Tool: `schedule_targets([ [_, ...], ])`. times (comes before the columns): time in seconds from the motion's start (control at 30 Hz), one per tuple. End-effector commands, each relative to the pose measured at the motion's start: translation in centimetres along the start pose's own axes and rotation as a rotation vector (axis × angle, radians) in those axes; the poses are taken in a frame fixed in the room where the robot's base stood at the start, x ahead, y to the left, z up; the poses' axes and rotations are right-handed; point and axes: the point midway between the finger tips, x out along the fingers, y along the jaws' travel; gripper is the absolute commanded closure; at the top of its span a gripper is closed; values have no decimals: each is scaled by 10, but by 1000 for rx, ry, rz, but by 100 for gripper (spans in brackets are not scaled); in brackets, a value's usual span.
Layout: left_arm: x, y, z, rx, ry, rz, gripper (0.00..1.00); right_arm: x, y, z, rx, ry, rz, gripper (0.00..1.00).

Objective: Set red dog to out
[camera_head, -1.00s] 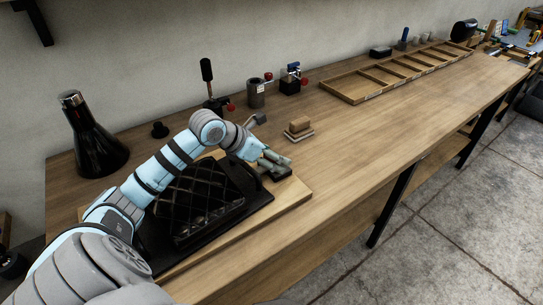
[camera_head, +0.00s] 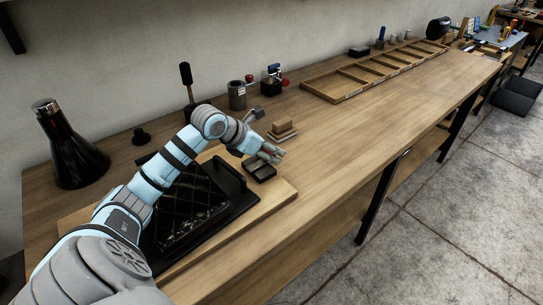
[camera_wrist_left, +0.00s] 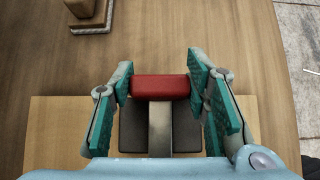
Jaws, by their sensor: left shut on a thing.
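The red dog (camera_wrist_left: 160,87) is a small red block at the end of a grey bar, which runs over a black base, in the left wrist view. My left gripper (camera_wrist_left: 161,84) is shut on the red dog, with a green-padded finger at each side of it. In the head view my left gripper (camera_head: 272,154) is low over the black block (camera_head: 260,170) at the far right corner of the board; the red piece is mostly hidden there by the fingers. My right gripper is not in view.
A black tray (camera_head: 243,207) lies on the wooden board (camera_head: 283,197) beneath my left arm. A small wooden block on a plate (camera_head: 283,130) stands just beyond the gripper. Levers and cylinders line the wall side. A divided wooden tray (camera_head: 345,97) lies farther right. The bench's front right is clear.

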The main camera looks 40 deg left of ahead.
Motion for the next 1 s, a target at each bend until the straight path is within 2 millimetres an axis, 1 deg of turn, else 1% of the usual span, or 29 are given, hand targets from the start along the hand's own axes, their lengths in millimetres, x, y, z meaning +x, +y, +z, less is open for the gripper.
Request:
schedule_targets([
  [0.23,-1,1,2,-3,-8,2,100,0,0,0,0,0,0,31],
  [0.27,-1,1,2,-3,-8,2,53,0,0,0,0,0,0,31],
  [0.3,-1,1,2,-3,-8,2,47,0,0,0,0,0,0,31],
  [0.37,-1,1,1,-3,-7,1,37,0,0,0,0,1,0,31],
  [0.63,-1,1,1,-3,-5,1,37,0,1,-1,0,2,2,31],
  [0.73,-7,2,1,-1,-6,5,37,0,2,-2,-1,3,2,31],
  [0.77,-11,2,0,0,-5,5,37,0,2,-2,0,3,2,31],
  [0.9,-39,4,-1,5,-1,9,37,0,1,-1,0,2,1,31],
  [1.0,-57,4,-2,4,1,11,37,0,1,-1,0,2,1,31],
])
